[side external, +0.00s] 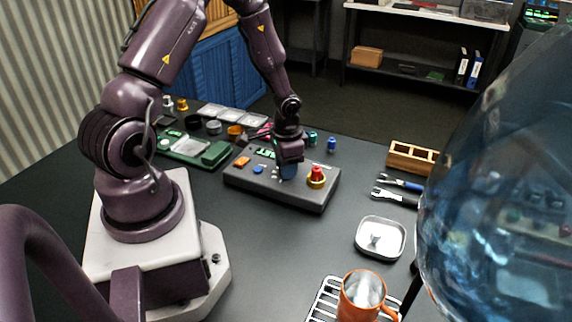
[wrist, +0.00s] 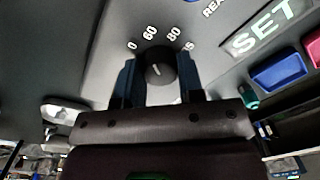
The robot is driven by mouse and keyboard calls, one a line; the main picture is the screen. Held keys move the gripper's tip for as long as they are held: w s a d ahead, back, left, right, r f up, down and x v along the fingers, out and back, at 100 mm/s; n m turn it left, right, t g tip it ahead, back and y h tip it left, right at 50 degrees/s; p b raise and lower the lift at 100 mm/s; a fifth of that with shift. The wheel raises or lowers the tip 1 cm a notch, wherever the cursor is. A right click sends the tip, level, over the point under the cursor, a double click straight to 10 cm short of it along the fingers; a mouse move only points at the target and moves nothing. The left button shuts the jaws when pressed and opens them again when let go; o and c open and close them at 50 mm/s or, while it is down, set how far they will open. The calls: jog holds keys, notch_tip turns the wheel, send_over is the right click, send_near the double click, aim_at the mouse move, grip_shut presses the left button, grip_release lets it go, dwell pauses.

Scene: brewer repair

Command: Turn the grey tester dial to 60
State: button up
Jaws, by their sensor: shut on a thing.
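The grey tester dial (wrist: 158,68) sits on the tester's panel in the wrist view and looks dark, with a short pale mark near its middle. Printed numbers arc around its far side, with 60 and 80 readable; which one the mark points to I cannot tell. My gripper (wrist: 158,72) has its two blue fingers closed on either side of the dial. In the side view my gripper (side external: 288,172) reaches down onto the tester box (side external: 262,190), and its fingers hide the dial there.
On the tester are a red knob on a yellow ring (side external: 316,177), an orange button (side external: 242,162) and a blue button (side external: 257,170). A green board (side external: 185,150) lies left. Tools (side external: 395,197), a metal tray (side external: 381,252) and an orange mug (side external: 360,300) stand right and in front.

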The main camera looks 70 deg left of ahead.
jog(key=shift+m, duration=0.6)
jog(key=o, duration=0.9)
jog(key=r, duration=1.3)
jog(key=shift+d, duration=0.3)
